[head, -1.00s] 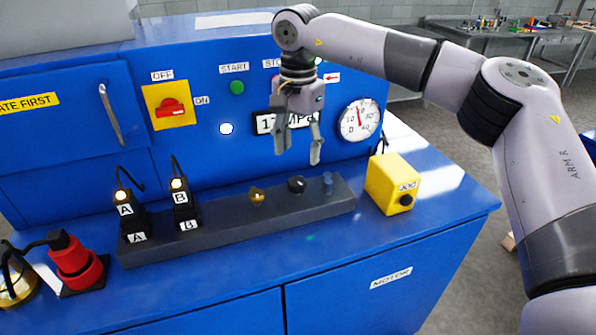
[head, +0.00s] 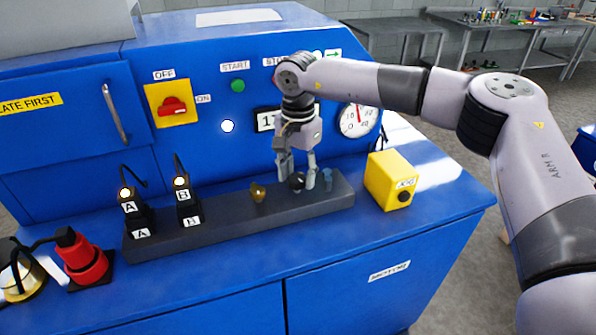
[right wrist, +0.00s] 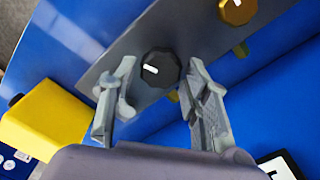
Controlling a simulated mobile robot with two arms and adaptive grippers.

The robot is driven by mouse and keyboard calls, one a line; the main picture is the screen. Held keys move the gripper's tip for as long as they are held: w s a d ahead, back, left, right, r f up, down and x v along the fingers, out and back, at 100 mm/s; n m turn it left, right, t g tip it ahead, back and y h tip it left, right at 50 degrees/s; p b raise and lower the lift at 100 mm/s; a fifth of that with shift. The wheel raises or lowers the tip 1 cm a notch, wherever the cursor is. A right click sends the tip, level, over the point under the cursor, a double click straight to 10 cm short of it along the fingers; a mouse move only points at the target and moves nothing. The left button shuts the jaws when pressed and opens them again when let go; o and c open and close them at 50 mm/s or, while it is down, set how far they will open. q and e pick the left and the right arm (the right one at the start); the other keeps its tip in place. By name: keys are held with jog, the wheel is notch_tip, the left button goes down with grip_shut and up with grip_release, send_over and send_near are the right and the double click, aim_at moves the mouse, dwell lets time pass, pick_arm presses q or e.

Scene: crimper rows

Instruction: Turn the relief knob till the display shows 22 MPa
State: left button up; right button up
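The black knob (head: 297,181) stands on the dark grey block; I take it as the relief knob. It shows with a white pointer mark in the right wrist view (right wrist: 160,70). My right gripper (head: 297,178) is open, pointing down, with one finger on each side of the knob. In the right wrist view its fingertips (right wrist: 160,88) flank the knob with gaps visible; I cannot tell exact depth. The display (head: 265,121) is mostly hidden behind my right gripper; only its leading digits show, apparently starting with 1. My left gripper is not in view.
A yellow box (head: 388,182) stands right. Plugs A (head: 130,207) and B (head: 184,194) stand left. The round gauge (head: 357,120) is partly covered by my arm.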

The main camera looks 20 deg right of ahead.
jog(key=c, duration=0.8)
jog(key=m+b, duration=0.2)
jog(key=m, duration=0.2)
jog(key=shift+f+b, duration=0.1)
jog(key=shift+b, duration=0.3)
jog(key=m+b, duration=0.1)
jog(key=m, duration=0.2)
jog(key=shift+s, duration=0.1)
jog(key=shift+m+b, duration=0.6)
jog(key=shift+m, duration=0.5)
jog(key=shift+d+r, duration=0.1)
jog(key=shift+r, duration=0.1)
jog(key=o, duration=1.1)
